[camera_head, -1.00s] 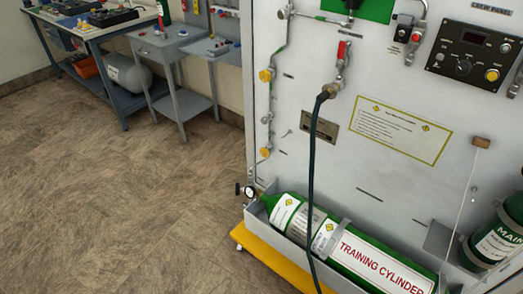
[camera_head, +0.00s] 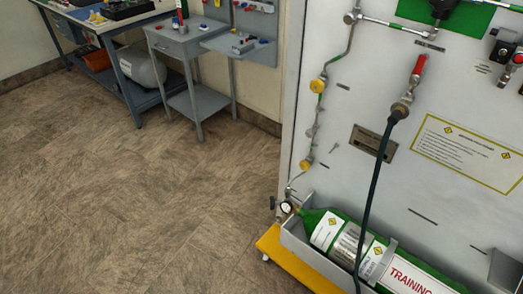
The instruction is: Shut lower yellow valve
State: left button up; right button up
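The lower yellow valve (camera_head: 306,165) is a small yellow knob on the thin pipe at the left edge of the white panel. The upper yellow valve (camera_head: 317,86) sits above it on the same pipe. Below the lower valve, the pipe runs down toward a round gauge (camera_head: 286,207) at the neck of the green training cylinder (camera_head: 410,275). I cannot tell from this view whether the lower valve is open or shut. Neither of my grippers is in view.
A dark hose (camera_head: 375,190) hangs from a red-handled fitting (camera_head: 418,66) in front of the panel. The cylinder lies in a grey tray on a yellow base (camera_head: 285,262). A grey side table (camera_head: 185,40) and workbench stand at the back left. The brown floor (camera_head: 130,200) at left is clear.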

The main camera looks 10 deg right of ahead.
aim_at(304, 166)
jog(key=i+j+u, duration=0.5)
jog(key=u, duration=0.2)
jog(key=i+u, duration=0.35)
jog(key=i+j, duration=0.15)
jog(key=i, duration=0.5)
jog(key=i+z, duration=0.3)
jog(key=z, duration=0.15)
jog(key=i+j+z, duration=0.1)
jog(key=i+z, duration=0.15)
jog(key=z, duration=0.2)
jog(key=i+z, duration=0.1)
jog(key=z, duration=0.3)
jog(key=i+j+z, duration=0.1)
jog(key=z, duration=0.3)
jog(key=i+j+z, duration=0.1)
jog(key=z, duration=0.3)
jog(key=i+j+z, duration=0.1)
jog(key=z, duration=0.3)
jog(key=i+j+z, duration=0.1)
jog(key=z, duration=0.3)
jog(key=j+z, duration=0.15)
jog(key=z, duration=0.25)
jog(key=i+j+z, duration=0.1)
jog(key=z, duration=0.25)
jog(key=j+z, duration=0.25)
jog(key=z, duration=0.15)
jog(key=j+z, duration=1)
jog(key=i, duration=0.05)
